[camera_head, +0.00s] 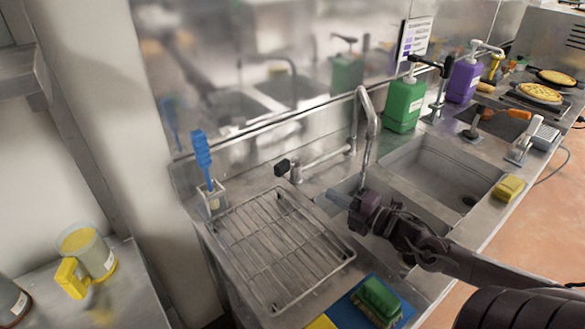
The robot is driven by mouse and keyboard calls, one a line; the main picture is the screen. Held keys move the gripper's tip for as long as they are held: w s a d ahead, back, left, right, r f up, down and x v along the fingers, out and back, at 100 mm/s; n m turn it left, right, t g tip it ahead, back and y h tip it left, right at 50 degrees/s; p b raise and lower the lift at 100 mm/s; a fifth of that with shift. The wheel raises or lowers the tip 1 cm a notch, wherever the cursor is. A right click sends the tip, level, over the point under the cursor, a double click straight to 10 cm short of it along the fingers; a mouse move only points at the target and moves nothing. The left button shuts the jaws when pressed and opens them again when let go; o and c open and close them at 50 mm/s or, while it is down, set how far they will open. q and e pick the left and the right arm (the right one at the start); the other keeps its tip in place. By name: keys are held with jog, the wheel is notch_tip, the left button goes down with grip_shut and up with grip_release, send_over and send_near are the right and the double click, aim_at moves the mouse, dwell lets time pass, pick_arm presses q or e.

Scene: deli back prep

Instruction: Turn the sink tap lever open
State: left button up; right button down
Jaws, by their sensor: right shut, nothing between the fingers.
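The sink tap has a tall grey gooseneck spout (371,112) at the back of the sink. A pipe runs left from its base to a lever with a black end (283,167). My right gripper (338,197) is shut and empty. It reaches in from the lower right over the left basin (349,184), in front of the spout and to the right of the black-ended lever, apart from it in the picture. The gripper and arm hide part of this basin. My left gripper is not in view.
A wire drying rack (280,247) lies left of the basin; a blue brush (203,155) stands behind it. A green pump bottle (403,105) and purple bottle (463,80) stand at the back. A yellow sponge (509,188) and green scrubber (377,300) lie near the front edge.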

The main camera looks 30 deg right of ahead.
jog(key=shift+w+a, duration=0.2)
jog(key=shift+w, duration=0.2)
jog(key=shift+w+a+r, duration=0.15)
jog(key=shift+w+r, duration=0.05)
jog(key=shift+w, duration=0.1)
send_near(285, 169)
jog(key=x, duration=0.5)
jog(key=shift+w+p, duration=0.25)
jog(key=shift+p, duration=0.05)
jog(key=shift+w+a+f, duration=0.15)
jog(key=shift+w+a, duration=0.05)
jog(key=shift+w, duration=0.45)
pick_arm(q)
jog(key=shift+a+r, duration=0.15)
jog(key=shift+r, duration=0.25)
pick_arm(e)
jog(key=shift+w+a+f+b, duration=0.1)
jog(key=shift+w+a+b, duration=0.3)
jog(key=shift+b, duration=0.45)
jog(key=shift+d+r, duration=0.15)
jog(key=shift+r, duration=0.1)
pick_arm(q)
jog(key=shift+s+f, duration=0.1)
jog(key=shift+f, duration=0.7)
